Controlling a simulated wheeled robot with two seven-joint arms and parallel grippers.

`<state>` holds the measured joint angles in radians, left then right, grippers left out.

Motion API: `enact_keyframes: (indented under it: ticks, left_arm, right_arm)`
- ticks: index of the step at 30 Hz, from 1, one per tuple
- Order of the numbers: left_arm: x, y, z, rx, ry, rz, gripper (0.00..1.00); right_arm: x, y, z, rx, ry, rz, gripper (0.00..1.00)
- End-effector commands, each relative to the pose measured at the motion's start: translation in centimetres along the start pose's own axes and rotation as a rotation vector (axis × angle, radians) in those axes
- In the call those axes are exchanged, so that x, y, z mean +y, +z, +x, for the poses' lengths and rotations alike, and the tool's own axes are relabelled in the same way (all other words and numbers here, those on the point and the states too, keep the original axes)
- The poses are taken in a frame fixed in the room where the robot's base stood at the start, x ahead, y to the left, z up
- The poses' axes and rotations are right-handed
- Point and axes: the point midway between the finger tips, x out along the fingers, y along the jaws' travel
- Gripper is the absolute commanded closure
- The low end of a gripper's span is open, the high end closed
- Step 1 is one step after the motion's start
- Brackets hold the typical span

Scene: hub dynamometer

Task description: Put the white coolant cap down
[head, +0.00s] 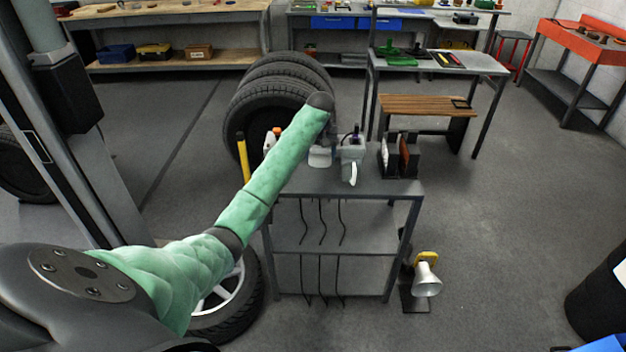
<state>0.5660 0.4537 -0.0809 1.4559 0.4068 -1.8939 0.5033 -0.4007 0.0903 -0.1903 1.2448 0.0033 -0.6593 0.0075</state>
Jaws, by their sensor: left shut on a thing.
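My left arm reaches from the lower left to the top of a small grey shelf table (385,188). My left gripper (325,143) points down at the tabletop, small and partly hidden behind my own wrist. It is shut on the white coolant cap (320,158), which shows as a pale round shape under the fingers. The cap is at or just above the tabletop; I cannot tell whether it touches. My right gripper is not in view.
A black holder (390,162) is farther right. A white bottle with an orange top (270,143) is left of my wrist. Stacked tires (262,115) stand behind. The front of the tabletop is mostly clear.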

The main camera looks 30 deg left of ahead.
Motion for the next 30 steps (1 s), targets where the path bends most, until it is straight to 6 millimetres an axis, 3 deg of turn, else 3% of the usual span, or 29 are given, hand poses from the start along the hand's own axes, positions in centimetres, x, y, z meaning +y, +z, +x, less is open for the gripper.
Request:
enact_keyframes:
  ticks: [3,7,17,30]
  left_arm:
    - [-1.7,-1.7,0.7,-0.001,-0.003,-0.034,0.53]
    - [-2.5,-2.2,1.6,-0.001,-0.006,-0.046,0.53]
    - [-2.6,-1.7,6.0,-0.001,-0.006,-0.047,0.53]
    - [-2.6,-1.2,10.5,0.0,-0.006,-0.048,0.53]
  right_arm:
    - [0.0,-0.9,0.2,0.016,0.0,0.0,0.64]
    - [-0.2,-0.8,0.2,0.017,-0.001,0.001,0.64]
    - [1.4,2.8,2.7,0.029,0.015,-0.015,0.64]
    - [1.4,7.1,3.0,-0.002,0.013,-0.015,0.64]
